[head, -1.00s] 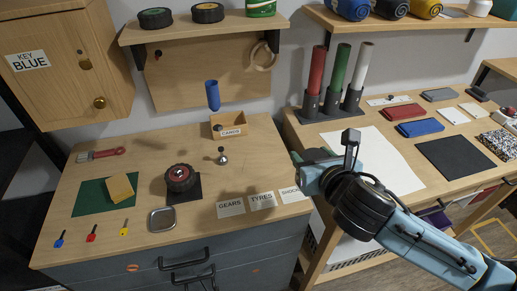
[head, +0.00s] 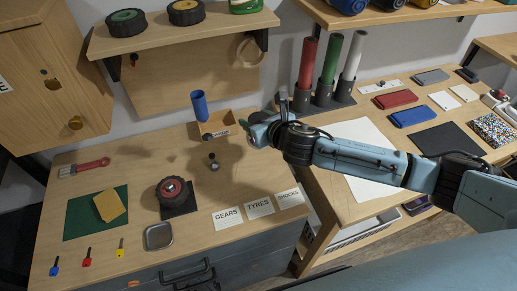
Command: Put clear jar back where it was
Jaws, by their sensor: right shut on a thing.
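My right gripper (head: 257,132) reaches in from the right and is beside the small wooden box, above the back right part of the left workbench. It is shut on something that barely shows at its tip. I take it for the clear jar, but its outline cannot be made out. I see no clear jar standing on the benches or the shelf. My left gripper is not in view.
The wooden box (head: 217,123) stands at the bench's back, with a blue cylinder (head: 200,105) at it. A small metal ball-ended part (head: 213,162), a wheel (head: 172,190) and a metal tin (head: 158,236) lie nearer. A shelf (head: 180,33) overhangs. Upright tubes (head: 329,68) stand right.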

